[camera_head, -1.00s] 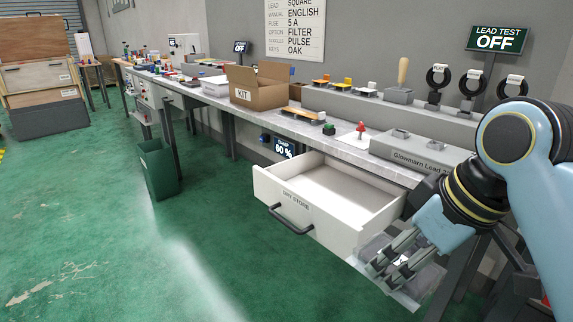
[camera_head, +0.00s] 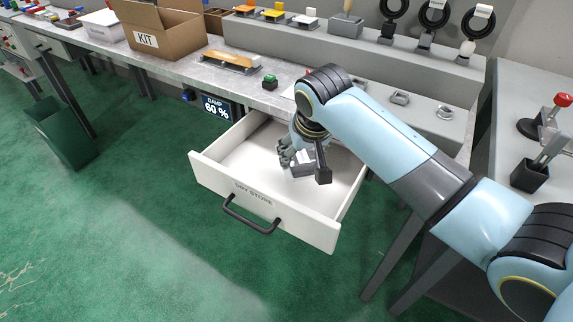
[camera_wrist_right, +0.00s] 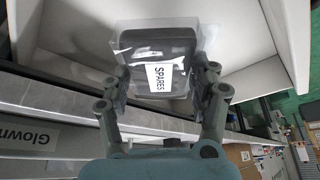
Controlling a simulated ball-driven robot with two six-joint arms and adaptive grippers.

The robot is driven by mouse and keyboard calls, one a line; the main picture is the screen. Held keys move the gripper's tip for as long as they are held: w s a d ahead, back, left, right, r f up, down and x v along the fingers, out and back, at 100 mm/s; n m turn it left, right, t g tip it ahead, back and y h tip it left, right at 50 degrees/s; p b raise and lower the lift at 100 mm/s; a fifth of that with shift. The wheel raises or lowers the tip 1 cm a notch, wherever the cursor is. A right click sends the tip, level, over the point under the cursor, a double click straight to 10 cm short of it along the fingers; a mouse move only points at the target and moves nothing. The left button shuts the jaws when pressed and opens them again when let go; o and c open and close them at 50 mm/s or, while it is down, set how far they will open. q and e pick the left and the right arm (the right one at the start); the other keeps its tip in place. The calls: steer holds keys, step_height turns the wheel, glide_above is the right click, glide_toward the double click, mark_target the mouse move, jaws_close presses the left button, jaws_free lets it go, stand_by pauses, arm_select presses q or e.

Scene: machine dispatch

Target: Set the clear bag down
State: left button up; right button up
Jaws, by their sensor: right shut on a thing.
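The clear bag (camera_wrist_right: 158,45) has a dark content and a white SPARES label, and shows large in the right wrist view. My right gripper (camera_wrist_right: 160,88) is shut on it, with a finger on each side. In the head view the right gripper (camera_head: 292,160) is over the open white drawer marked DRY STORE (camera_head: 265,208), and the bag (camera_head: 303,168) is partly hidden behind the fingers and wrist. I cannot tell whether the bag touches the drawer floor. My left gripper is not in view.
The drawer juts out below the grey workbench (camera_head: 240,85). A KIT box (camera_head: 160,38), a green button (camera_head: 270,82) and a DAMP 60 % display (camera_head: 216,107) are near. A green bin (camera_head: 62,135) stands at left. The floor in front is clear.

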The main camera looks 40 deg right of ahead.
mark_target(285, 172)
steer(key=w+f, duration=0.1)
steer(key=w+a+f, duration=0.1)
steer(key=w, duration=0.1)
steer(key=shift+w+a+f, duration=0.1)
steer(key=shift+w+f, duration=0.1)
steer(key=shift+w, duration=0.15)
steer(key=shift+f, duration=0.25)
step_height(285, 172, down, 4)
steer(key=shift+r+b, duration=0.15)
steer(key=shift+b, duration=0.25)
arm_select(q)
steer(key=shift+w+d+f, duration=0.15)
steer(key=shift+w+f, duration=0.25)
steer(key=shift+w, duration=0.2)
arm_select(e)
steer(key=o, duration=1.2)
steer(key=shift+c, duration=0.2)
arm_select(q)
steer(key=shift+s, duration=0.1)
